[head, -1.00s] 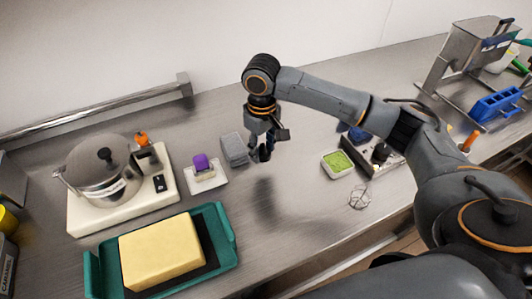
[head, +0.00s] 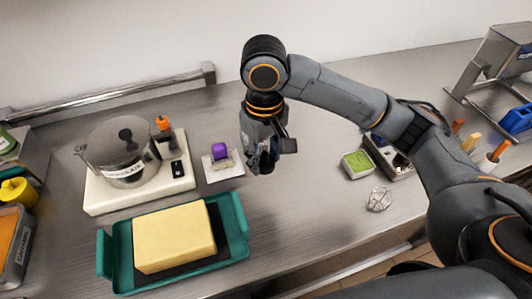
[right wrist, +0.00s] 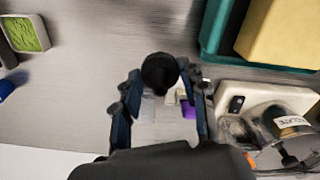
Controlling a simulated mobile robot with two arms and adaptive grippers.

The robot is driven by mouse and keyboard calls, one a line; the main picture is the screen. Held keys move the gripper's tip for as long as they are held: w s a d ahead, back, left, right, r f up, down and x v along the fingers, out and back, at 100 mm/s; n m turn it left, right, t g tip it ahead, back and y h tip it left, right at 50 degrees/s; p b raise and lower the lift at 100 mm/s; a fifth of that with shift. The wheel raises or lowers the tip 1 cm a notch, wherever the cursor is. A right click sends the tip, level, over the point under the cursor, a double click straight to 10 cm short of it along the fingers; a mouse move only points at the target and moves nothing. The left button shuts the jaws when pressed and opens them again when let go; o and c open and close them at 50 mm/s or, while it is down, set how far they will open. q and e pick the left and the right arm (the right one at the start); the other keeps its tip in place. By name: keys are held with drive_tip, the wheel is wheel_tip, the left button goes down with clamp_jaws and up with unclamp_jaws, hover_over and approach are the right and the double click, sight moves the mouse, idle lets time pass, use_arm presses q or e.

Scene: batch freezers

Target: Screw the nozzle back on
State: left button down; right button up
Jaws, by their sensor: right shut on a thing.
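My right gripper (head: 264,168) hangs over the middle of the steel counter, just right of a white square dish (head: 223,175) with a purple-topped piece (head: 219,152) on it. It is shut on a dark round-ended piece, which shows between the fingers in the right wrist view (right wrist: 160,72). I cannot tell for sure whether this piece is the nozzle. A pale, clear-looking shape behind it, between the fingers, is largely hidden. I cannot make out which part the nozzle screws onto. My left gripper is not in view.
A lidded steel pot (head: 122,150) stands on a white base at the left. A teal tray (head: 240,225) with a yellow block (head: 174,238) is at the front. A green-filled tub (head: 357,165) and a wire piece (head: 379,199) lie at the right. Counter between is clear.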

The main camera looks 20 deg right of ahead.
drive_tip(key=s+d+f+m, duration=0.3)
drive_tip(key=s, duration=0.2)
drive_tip(key=shift+s+d+m, duration=0.2)
drive_tip(key=shift+s+m, duration=0.1)
drive_tip(key=shift+m, duration=0.1)
